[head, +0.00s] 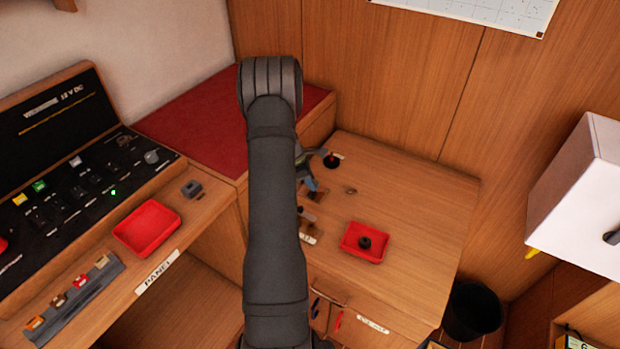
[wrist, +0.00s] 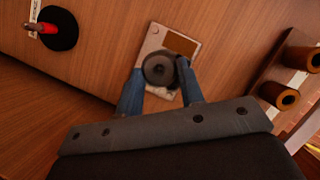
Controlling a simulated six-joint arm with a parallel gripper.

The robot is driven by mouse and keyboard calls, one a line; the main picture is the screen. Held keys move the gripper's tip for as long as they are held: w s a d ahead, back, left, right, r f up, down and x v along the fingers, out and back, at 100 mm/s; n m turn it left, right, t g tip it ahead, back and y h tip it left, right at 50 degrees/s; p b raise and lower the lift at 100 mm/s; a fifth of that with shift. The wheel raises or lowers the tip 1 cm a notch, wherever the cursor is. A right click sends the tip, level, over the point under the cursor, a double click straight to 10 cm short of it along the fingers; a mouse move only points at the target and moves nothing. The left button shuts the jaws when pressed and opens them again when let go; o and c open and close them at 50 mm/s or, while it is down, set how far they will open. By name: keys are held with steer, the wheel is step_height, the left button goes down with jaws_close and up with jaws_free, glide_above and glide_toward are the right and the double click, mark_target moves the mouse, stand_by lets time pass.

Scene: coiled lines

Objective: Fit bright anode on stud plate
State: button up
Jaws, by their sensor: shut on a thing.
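My gripper (wrist: 160,80) has blue fingers shut on a grey round disc with a darker centre, which looks like the anode (wrist: 158,68). The disc looks dull grey in this light. It is over a pale metal plate, which looks like the stud plate (wrist: 153,40), with a brown square patch at its upper right. The disc hides part of the plate and any stud under it. I cannot tell whether disc and plate touch. In the head view my gripper (head: 311,187) shows beside my arm, low over the bench; the disc is not clear there.
A red tray (head: 350,252) holding a dark ring-shaped piece (head: 366,242) stands on the bench. A black round base with a red post (wrist: 58,30) is at the upper left in the wrist view. A rack with brown cylinders (wrist: 285,95) is at right. The bench's right side (head: 430,200) is clear.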

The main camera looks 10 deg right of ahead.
steer(key=shift+f, duration=1.15)
steer(key=o, duration=1.1)
steer(key=shift+r, duration=3)
steer(key=v, duration=1.7)
steer(key=shift+a+r, duration=0.1)
steer(key=shift+r, duration=0.1)
steer(key=shift+f, duration=0.1)
